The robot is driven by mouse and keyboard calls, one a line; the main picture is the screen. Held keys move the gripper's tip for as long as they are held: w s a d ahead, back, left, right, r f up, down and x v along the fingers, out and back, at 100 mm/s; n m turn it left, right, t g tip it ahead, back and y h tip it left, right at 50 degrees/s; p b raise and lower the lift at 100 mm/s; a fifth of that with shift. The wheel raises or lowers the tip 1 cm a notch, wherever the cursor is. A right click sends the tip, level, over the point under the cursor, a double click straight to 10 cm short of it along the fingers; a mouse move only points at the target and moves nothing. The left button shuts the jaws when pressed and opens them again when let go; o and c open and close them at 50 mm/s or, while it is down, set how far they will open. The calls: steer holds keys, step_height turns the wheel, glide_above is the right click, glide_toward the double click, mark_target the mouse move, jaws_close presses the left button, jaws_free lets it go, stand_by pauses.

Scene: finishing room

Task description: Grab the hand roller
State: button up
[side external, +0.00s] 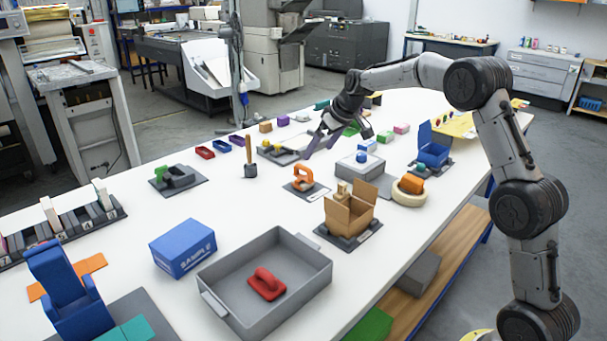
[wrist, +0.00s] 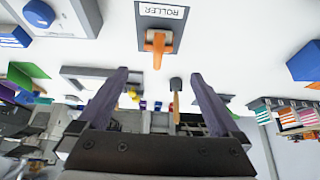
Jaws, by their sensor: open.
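The hand roller (side external: 303,178) is orange and stands on a small grey mat with a white label, near the middle of the table in the side view. In the wrist view the orange roller (wrist: 158,44) is at the top centre, beside a card reading "ROLLER", beyond the fingertips. My gripper (side external: 317,149) is above the table, behind the roller in the side view, and apart from it. In the wrist view my gripper (wrist: 158,74) has its two purple-grey fingers spread wide with nothing held between them.
A wooden-handled tool (side external: 249,160) stands upright left of the roller. A cardboard box (side external: 347,215) is in front of it, and a grey box with a blue block (side external: 360,168) is to its right. A grey tray (side external: 222,272) holds a red handled tool.

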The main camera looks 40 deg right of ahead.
mark_target(307, 173)
steer(key=x, duration=0.8)
steer(key=shift+f, duration=0.1)
steer(key=shift+x, duration=2.6)
steer(key=shift+s+d, duration=0.15)
steer(key=c, duration=1.5)
